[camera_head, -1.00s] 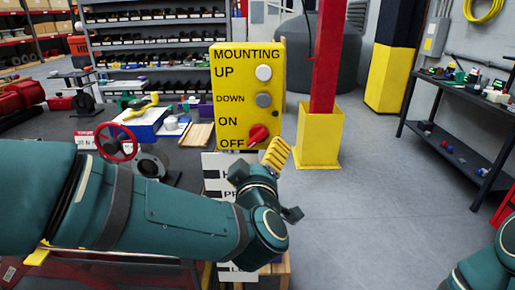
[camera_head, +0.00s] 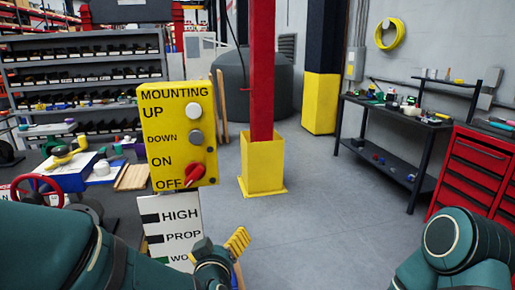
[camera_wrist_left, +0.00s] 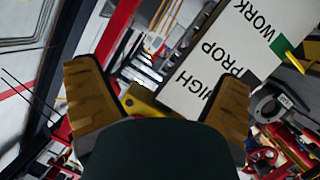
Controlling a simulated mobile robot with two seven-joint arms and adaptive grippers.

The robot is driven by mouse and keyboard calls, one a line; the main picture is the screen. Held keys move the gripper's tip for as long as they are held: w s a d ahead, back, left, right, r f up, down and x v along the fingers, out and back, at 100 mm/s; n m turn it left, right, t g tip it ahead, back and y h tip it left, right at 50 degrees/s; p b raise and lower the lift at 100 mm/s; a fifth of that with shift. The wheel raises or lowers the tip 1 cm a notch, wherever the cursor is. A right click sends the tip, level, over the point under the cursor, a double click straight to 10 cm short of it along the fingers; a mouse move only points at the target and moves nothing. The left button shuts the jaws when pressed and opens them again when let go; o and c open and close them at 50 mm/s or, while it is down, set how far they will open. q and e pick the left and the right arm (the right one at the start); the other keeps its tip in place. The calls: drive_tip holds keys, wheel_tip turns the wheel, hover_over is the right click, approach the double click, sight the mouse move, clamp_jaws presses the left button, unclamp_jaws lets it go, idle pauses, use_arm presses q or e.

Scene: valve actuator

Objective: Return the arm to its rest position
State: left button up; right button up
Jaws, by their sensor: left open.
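My left arm comes in low from the left in the head view. Its gripper (camera_head: 220,250) is near the bottom edge, in front of the white HIGH/PROP sign (camera_head: 181,215) and below the yellow control box (camera_head: 180,138). One yellow-padded finger shows clearly; the wrist hides part of the gripper. In the left wrist view, both padded fingers of the gripper (camera_wrist_left: 158,88) are spread wide with nothing between them. My right arm (camera_head: 460,250) shows only as a teal link at the lower right; its gripper is out of view.
The control box has two round buttons and a red switch knob (camera_head: 195,174). A red post with a yellow base (camera_head: 264,165) stands behind it. A black workbench (camera_head: 395,130) and red drawer cabinet (camera_head: 475,175) are at the right. The middle floor is clear.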

use_arm(q)
wheel_tip(320, 180, down, 13)
drive_tip(key=m+g+h, duration=0.2)
drive_tip(key=g, duration=0.2)
drive_tip(key=s+f+m+g+h, duration=0.1)
drive_tip(key=s+f+g, duration=0.3)
drive_tip(key=s+f, duration=0.4)
drive_tip(key=s+f+m+g+h, duration=0.1)
drive_tip(key=s+f+g, duration=0.4)
drive_tip(key=f, duration=0.8)
drive_tip(key=s, duration=0.3)
drive_tip(key=shift+d+m+h, duration=0.2)
drive_tip(key=shift+m+h, duration=0.2)
